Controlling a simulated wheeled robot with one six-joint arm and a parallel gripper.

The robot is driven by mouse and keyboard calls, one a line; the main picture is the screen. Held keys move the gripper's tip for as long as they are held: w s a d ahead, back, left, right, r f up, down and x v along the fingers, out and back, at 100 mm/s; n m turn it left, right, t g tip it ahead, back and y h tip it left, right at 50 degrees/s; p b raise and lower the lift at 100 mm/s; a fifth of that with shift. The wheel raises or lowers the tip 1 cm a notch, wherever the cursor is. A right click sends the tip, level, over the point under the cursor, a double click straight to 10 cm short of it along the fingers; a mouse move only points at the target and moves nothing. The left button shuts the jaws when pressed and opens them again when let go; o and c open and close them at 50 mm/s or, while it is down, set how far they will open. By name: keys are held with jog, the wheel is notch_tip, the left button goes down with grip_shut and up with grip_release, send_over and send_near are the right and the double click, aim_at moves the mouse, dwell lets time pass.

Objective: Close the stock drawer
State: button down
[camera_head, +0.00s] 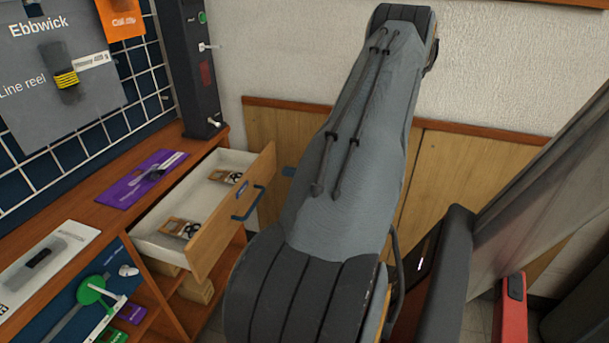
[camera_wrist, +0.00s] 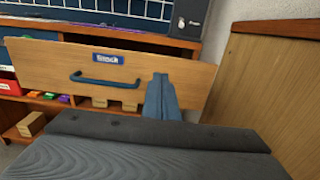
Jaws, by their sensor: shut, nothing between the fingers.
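The stock drawer (camera_head: 232,223) is pulled out of the wooden bench, with its pale inside open to view and packets lying in it. In the wrist view its wooden front (camera_wrist: 45,62) faces me, with a blue bar handle (camera_wrist: 105,82) and a blue label reading "Stock" (camera_wrist: 108,59). My gripper (camera_wrist: 161,78) is shut and empty, its blue fingers in front of the drawer front, right of the handle. In the head view a blue fingertip (camera_head: 288,171) shows right of the drawer front, with a gap in the picture; most of my gripper is hidden behind my arm.
The bench top (camera_head: 75,215) holds a purple card (camera_head: 140,180) and a dark upright post (camera_head: 196,70). Wood wall panelling (camera_head: 455,185) stands behind my arm, and shows close at right in the wrist view.

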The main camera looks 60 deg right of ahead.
aim_at(259, 166)
jog(key=x, duration=0.7)
jog(key=shift+w+a, duration=0.1)
jog(key=shift+w, duration=0.1)
jog(key=shift+w, duration=0.1)
